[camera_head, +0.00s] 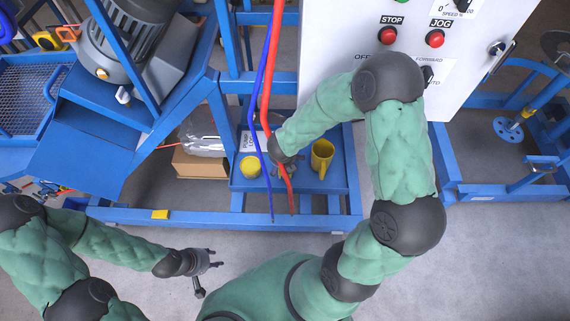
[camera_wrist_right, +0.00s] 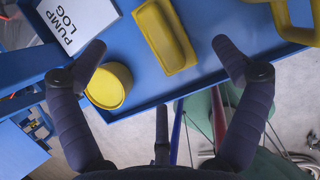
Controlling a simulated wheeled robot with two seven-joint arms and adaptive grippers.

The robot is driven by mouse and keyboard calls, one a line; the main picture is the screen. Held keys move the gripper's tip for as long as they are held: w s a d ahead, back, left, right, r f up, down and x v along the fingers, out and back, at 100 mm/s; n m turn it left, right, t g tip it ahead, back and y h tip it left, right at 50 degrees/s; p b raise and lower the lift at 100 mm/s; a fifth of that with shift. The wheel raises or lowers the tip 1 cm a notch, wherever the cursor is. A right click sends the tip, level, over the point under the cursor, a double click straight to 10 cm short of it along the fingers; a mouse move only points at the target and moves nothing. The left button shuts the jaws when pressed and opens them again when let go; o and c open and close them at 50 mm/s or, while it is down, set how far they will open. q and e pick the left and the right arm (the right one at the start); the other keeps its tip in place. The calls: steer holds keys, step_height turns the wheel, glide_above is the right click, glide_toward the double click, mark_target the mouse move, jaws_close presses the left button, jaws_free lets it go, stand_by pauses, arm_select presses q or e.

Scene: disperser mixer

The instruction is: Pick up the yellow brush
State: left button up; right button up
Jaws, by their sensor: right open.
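The yellow brush (camera_wrist_right: 165,35) lies on the blue tray (camera_wrist_right: 215,12) in the right wrist view, a long block with a raised rim or handle. My right gripper (camera_wrist_right: 159,50) is open, with the brush between the lines of its two fingers and a little beyond; neither finger visibly touches it. In the head view my right gripper (camera_head: 284,168) is small over the tray (camera_head: 338,182), and the brush is hidden or not distinguishable there. My left gripper (camera_head: 208,277) is open and empty above the grey floor.
A yellow cup (camera_wrist_right: 108,87) stands beside the right gripper's left finger. A yellow mug (camera_head: 322,157) stands at the tray's right. A pump log sheet (camera_wrist_right: 75,22) lies at the left. Red (camera_head: 270,70) and blue (camera_head: 257,100) hoses hang near the right gripper.

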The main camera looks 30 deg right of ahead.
steer(key=b+x, duration=0.1)
steer(key=x, duration=0.3)
steer(key=b+x, duration=0.2)
steer(key=x, duration=0.2)
steer(key=shift+a, duration=0.2)
steer(key=c, duration=1.3)
